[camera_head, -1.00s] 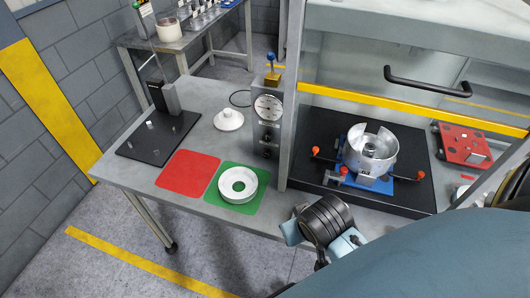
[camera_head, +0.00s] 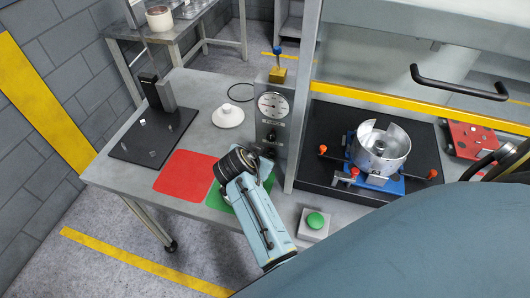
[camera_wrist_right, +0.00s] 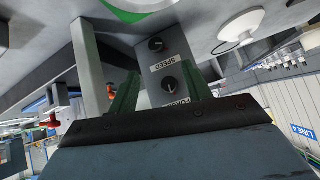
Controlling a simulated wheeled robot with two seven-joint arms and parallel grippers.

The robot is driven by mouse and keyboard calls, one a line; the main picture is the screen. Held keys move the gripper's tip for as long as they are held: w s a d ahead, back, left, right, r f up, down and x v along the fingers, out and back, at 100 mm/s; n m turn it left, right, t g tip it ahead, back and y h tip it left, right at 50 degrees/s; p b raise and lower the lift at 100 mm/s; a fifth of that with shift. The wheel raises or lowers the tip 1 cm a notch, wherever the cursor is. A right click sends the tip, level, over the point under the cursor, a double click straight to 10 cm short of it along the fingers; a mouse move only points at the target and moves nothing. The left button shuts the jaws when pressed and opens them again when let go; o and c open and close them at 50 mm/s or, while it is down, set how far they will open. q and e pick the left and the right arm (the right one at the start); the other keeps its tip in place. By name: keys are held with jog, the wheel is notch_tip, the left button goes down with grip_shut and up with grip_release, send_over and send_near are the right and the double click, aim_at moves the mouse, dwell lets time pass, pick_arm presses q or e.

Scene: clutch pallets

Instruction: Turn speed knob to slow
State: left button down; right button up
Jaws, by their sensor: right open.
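A grey control box (camera_head: 270,118) stands on the bench with a dial gauge (camera_head: 273,105) and black knobs below it. In the right wrist view, which shows the panel upside down, the knob (camera_wrist_right: 157,44) labelled SPEED is farther out and a knob (camera_wrist_right: 168,84) labelled POWER is nearer. Each has a small red mark; I cannot read the setting. My right gripper (camera_wrist_right: 158,70) is open, its green fingers apart and pointing at the panel, with the SPEED knob beyond their tips. In the head view its wrist hides most of the green mat. My left gripper is out of view.
A red mat (camera_head: 185,173) and a green mat (camera_head: 218,198) lie on the bench. A white domed part (camera_head: 228,115) is left of the box. A post (camera_head: 304,95) stands to its right, beside a metal housing (camera_head: 380,148). A green button (camera_head: 315,221) sits in front.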

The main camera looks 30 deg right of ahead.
aim_at(270, 156)
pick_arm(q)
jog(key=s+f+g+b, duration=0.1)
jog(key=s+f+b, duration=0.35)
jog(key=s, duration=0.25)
pick_arm(e)
jog(key=x, duration=0.5)
jog(key=shift+s+f, duration=0.3)
jog(key=b+x, duration=0.4)
jog(key=x, duration=0.1)
jog(key=shift+d, duration=0.2)
jog(key=shift+w+d+f+b, duration=0.15)
jog(key=shift+d+b, duration=0.05)
jog(key=shift+b, duration=0.1)
jog(key=shift+w+d+f, duration=0.15)
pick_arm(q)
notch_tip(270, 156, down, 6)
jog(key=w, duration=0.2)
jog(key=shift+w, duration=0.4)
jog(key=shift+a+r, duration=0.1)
pick_arm(e)
jog(key=shift+c, duration=0.3)
jog(key=c, duration=0.9)
